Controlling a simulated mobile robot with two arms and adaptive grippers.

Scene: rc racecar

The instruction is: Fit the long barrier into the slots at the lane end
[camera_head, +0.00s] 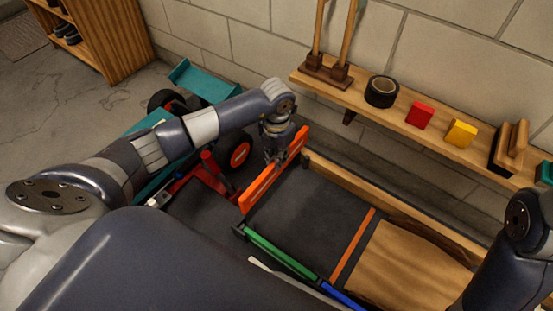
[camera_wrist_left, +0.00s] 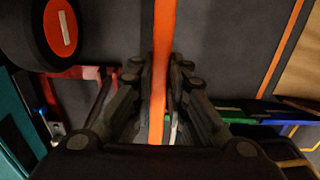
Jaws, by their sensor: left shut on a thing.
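The long barrier (camera_head: 262,190) is an orange upright panel standing across the near-left end of the dark lane (camera_head: 305,212). My left gripper (camera_head: 281,158) is shut on it from above, toward its far end. In the left wrist view the barrier (camera_wrist_left: 162,50) runs between the fingers of the left gripper (camera_wrist_left: 160,78). The far end of the barrier is close to the end of the wooden side rail (camera_head: 395,208). I cannot make out the slots, nor whether the barrier touches the rail or floor. My right arm shows at the right edge; its gripper is out of view.
A red and teal racer with an orange-hubbed wheel (camera_head: 238,156) stands left of the barrier. A green strip (camera_head: 278,252) borders the lane's near side, and an orange stripe (camera_head: 353,245) crosses the lane. A wall shelf (camera_head: 400,128) holds a tape roll (camera_head: 382,92) and blocks.

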